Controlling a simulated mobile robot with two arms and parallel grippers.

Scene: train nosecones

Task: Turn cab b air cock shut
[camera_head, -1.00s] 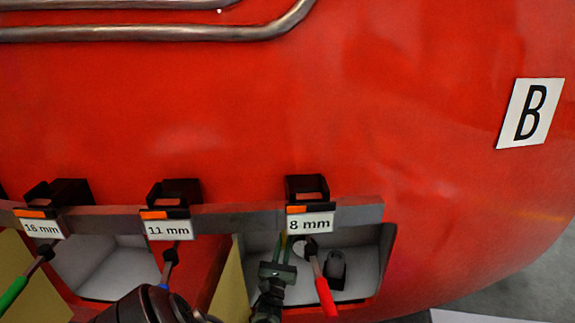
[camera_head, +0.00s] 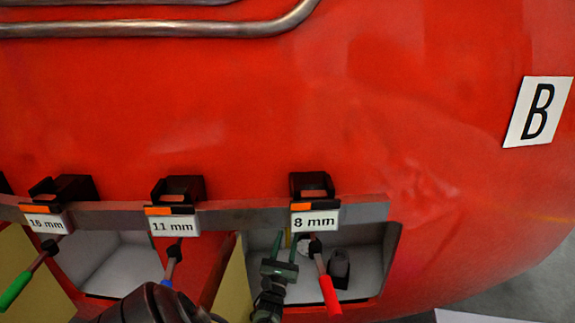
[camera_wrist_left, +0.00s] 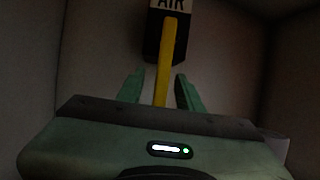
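The air cock shows in the left wrist view as a yellow lever (camera_wrist_left: 167,62) hanging from a dark mount (camera_wrist_left: 158,35) under a partly cut-off "AIR" label (camera_wrist_left: 171,4). My left gripper (camera_wrist_left: 160,92) has its two green fingers apart, one on each side of the lever's lower part, with gaps visible on both sides. In the head view my left gripper (camera_head: 285,243) reaches into the recess below the "8 mm" label, where the cock is mostly hidden. A white plate with the letter B (camera_head: 538,111) is on the red nosecone at right. My right gripper is not in view.
A red-handled tool (camera_head: 329,290) hangs just right of my left gripper, below the "8 mm" label (camera_head: 315,220). Blue- and green-handled tools (camera_head: 15,291) hang further left. A dark fitting (camera_head: 339,268) and the recess walls lie close by.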

